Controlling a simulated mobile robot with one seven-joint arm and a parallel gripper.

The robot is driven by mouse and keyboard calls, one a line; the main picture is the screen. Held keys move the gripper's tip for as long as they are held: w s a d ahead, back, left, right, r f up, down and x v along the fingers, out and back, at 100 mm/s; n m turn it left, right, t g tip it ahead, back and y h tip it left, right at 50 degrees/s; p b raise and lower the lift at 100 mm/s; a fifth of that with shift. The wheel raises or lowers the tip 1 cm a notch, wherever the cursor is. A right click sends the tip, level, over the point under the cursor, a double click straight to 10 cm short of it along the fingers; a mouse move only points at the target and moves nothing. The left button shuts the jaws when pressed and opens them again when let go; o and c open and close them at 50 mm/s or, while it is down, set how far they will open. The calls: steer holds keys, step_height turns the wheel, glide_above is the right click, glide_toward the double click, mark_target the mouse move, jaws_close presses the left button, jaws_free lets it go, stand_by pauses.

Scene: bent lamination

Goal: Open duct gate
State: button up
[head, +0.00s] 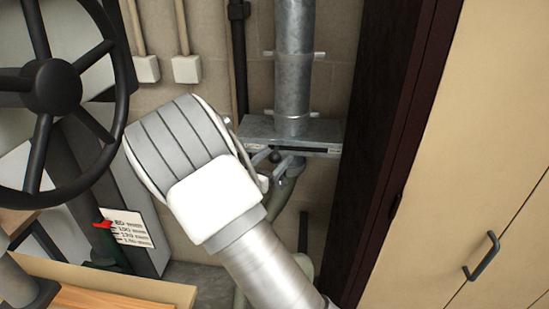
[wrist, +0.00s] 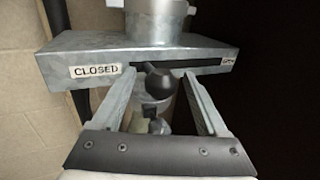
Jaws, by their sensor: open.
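The duct gate is a flat galvanized box (wrist: 75,55) on a vertical metal duct; it also shows in the head view (head: 325,131). A dark slot (wrist: 205,65) runs along its front face. A black ball knob (wrist: 158,82) stands out of the slot near its left end, beside the "CLOSED" label (wrist: 96,71). A second label (wrist: 229,62), partly readable, is at the right end. My gripper (wrist: 158,76) is open, with one finger on each side of the knob and visible gaps between. In the head view my gripper (head: 277,162) is just below the box front.
The round duct (head: 294,70) rises above the box. A dark wooden frame (head: 385,150) and beige cabinet (head: 470,130) stand to the right. A black handwheel (head: 52,88) is at the left, with a red pointer (head: 103,225) below it.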

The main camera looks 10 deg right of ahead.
jaws_close()
stand_by(1.4)
